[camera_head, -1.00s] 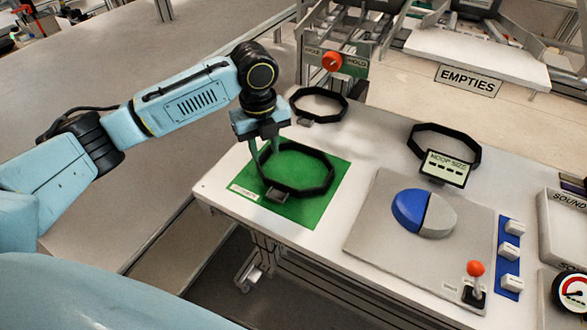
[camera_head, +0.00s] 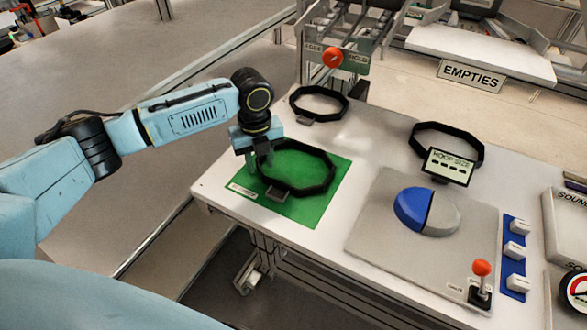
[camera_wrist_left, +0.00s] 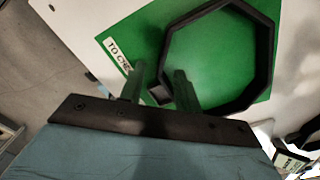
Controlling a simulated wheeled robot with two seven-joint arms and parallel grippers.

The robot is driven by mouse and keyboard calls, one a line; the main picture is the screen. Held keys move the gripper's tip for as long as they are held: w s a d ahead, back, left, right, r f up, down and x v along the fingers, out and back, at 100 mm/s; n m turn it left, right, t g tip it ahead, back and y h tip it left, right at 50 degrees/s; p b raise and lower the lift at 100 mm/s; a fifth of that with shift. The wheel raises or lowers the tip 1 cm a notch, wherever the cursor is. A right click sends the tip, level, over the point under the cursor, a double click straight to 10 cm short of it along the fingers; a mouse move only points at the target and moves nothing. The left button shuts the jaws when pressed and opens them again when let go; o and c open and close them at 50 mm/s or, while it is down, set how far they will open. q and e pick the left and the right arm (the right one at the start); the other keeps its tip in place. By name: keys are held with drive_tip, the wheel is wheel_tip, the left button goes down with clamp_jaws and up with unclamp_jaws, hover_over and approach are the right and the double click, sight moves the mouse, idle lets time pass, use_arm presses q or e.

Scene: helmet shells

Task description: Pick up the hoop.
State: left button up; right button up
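The hoop (camera_head: 314,188) is a black, many-sided ring with a small block on its near edge. It lies flat on a green mat (camera_head: 308,213), and it also shows in the left wrist view (camera_wrist_left: 268,50). My left gripper (camera_head: 260,164) is low over the hoop's left side. In the left wrist view its two fingers (camera_wrist_left: 157,84) are spread apart, with the hoop's near-left side and block (camera_wrist_left: 158,96) around the gap between them. I cannot tell whether a finger touches the hoop. My right gripper is not in view.
A second black hoop (camera_head: 319,116) lies behind the mat, and a third (camera_head: 470,148) stands by the HOOP SIZE display (camera_head: 449,166). A grey panel (camera_head: 372,232) with a blue-grey dome (camera_head: 411,209) and red-topped lever (camera_head: 481,268) is at the right.

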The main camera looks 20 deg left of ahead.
sight(262, 172)
use_arm(q)
wheel_tip(262, 172, down, 4)
drive_tip(key=shift+r+b, duration=0.2)
drive_tip(key=shift+b, duration=0.1)
clamp_jaws()
drive_tip(key=shift+r, duration=0.1)
